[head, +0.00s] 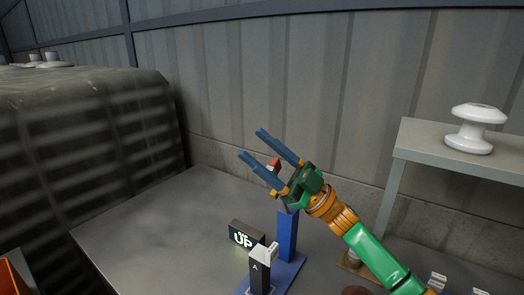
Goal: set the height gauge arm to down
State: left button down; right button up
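The height gauge has a blue upright post (287,237) on a blue base (286,275) on the grey table. A small display (246,236) beside it reads "UP" in lit letters. A small red piece (275,164) shows between my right gripper's fingers; it may be the tip of the gauge arm, whose rest is hidden behind the gripper. My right gripper (253,144) is above the post, its two blue fingers apart and pointing up and left. I cannot tell whether it touches the red piece. My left gripper is not in view.
A dark post with a white top marked "A" (260,271) stands at the front of the gauge. A grey raised shelf (420,145) at the right bears a white insulator (470,135). An orange bin edge (12,278) shows at lower left. The table's left part is clear.

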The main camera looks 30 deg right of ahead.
aim_at(279, 166)
jog(key=b+v, duration=0.3)
jog(key=v, duration=0.3)
jog(key=shift+s+d+f+b, duration=0.1)
jog(key=shift+f+b, duration=0.2)
jog(key=shift+f, duration=0.05)
jog(key=shift+s+d, duration=0.2)
jog(key=shift+d, duration=0.05)
jog(key=shift+s+f, duration=0.1)
jog(key=shift+f, duration=0.15)
jog(key=b+v, duration=0.2)
jog(key=shift+s+d+f, duration=0.1)
jog(key=shift+d+f, duration=0.15)
jog(key=b+v, duration=0.5)
jog(key=v, duration=0.5)
jog(key=shift+s+d, duration=0.25)
jog(key=shift+d, duration=0.05)
